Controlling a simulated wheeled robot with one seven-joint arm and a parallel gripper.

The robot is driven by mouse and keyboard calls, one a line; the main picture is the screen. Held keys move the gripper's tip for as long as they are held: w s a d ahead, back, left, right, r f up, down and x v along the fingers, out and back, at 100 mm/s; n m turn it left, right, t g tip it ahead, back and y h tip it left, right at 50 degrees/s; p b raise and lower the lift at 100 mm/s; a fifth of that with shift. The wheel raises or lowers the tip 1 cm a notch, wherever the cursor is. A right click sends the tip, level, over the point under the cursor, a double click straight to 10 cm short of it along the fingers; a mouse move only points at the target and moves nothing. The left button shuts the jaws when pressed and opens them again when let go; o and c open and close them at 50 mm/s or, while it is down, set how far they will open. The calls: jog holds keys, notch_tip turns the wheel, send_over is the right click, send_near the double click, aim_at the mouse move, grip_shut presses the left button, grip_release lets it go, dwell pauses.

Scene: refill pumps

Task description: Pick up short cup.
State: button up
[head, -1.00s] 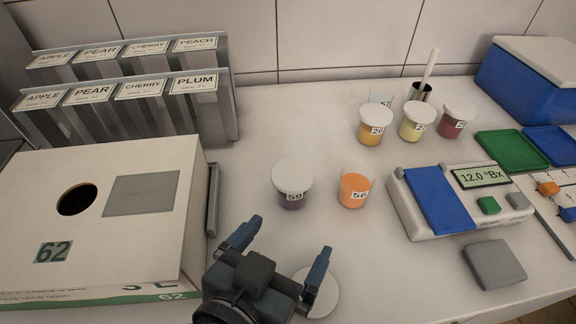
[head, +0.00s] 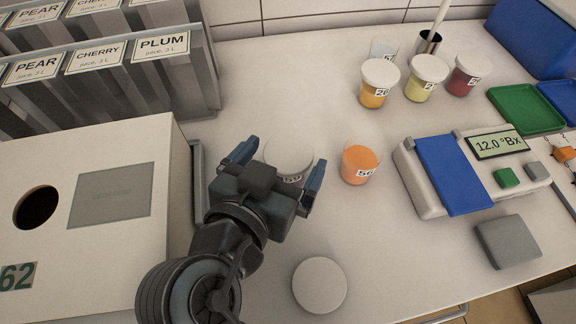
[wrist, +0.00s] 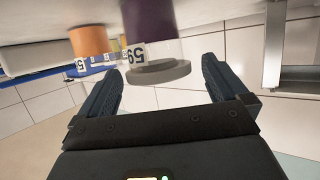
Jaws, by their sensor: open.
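Cup 59 (head: 291,178), with purple contents and a pale round top, stands on the counter, partly hidden behind my gripper. My gripper (head: 281,160) is open, its fingers on either side of cup 59. The wrist view is upside down. There, cup 59 (wrist: 148,28) shows between and beyond the open fingertips of my gripper (wrist: 161,68), with a gap on both sides. Cup 56 (head: 359,166), open and with orange contents, stands just right of my right finger. Which cup is the short one is not clear from labels.
Several lidded cups (head: 379,83) stand at the back. A refractometer (head: 460,170) and a grey block (head: 507,242) are at right. A white disc (head: 319,285) lies in front. A white box with a hole (head: 110,200) is at left, near my gripper.

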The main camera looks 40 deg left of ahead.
jog(key=x, duration=0.4)
jog(key=shift+w+b, duration=0.15)
jog(key=shift+b, duration=0.25)
jog(key=c, duration=1.1)
